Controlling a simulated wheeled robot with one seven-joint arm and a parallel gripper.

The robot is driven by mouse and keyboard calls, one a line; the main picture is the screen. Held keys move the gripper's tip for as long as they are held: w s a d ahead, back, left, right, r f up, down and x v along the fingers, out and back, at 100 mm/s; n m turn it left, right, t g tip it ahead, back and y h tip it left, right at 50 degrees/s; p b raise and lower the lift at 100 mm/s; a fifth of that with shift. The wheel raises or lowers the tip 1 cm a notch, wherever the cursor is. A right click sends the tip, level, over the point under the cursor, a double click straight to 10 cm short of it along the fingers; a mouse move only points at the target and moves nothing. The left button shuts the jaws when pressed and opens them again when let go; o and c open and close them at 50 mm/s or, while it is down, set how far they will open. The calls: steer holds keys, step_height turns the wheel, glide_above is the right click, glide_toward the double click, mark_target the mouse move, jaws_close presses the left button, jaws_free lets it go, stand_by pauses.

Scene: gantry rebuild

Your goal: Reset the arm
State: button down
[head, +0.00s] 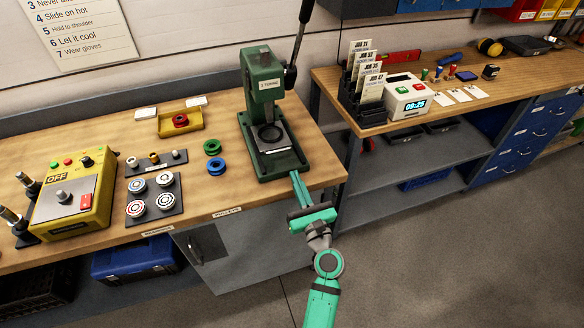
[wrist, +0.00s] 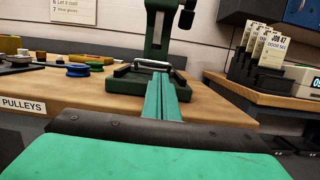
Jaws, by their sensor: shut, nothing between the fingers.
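My gripper (head: 296,178) is green, with its two fingers pressed together and nothing between them. In the head view it points up at the front edge of the left workbench (head: 95,137), just in front of the green arbor press (head: 266,110). My arm comes up from the bottom of the picture. In the wrist view the shut fingers (wrist: 167,96) reach toward the base of the press (wrist: 125,82). I cannot tell whether the fingertips touch the press base.
Green and blue pulleys (head: 217,166) lie left of the press. A yellow control box (head: 72,195) stands at the left. The right bench (head: 460,108) holds a card rack (head: 365,88) and a time clock (head: 407,97). Open floor (head: 440,250) lies to the right.

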steer(key=s+f+n+g+h, duration=0.25)
steer(key=s+f+n, duration=0.45)
steer(key=s, duration=0.5)
steer(key=s+f+n+g+h, duration=0.1)
steer(key=s+f+n+h, duration=0.35)
steer(key=s+f, duration=0.6)
steer(key=s+a+r+n, duration=0.1)
steer(key=s+r+n, duration=0.4)
steer(key=s+n, duration=0.5)
steer(key=s+a+r+n, duration=0.1)
steer(key=s+r+n, duration=0.4)
steer(key=s+n, duration=0.5)
steer(key=shift+s+r+n, duration=0.2)
steer(key=shift+s+n, duration=0.15)
steer(key=shift+s, duration=0.55)
steer(key=shift+a, duration=0.1)
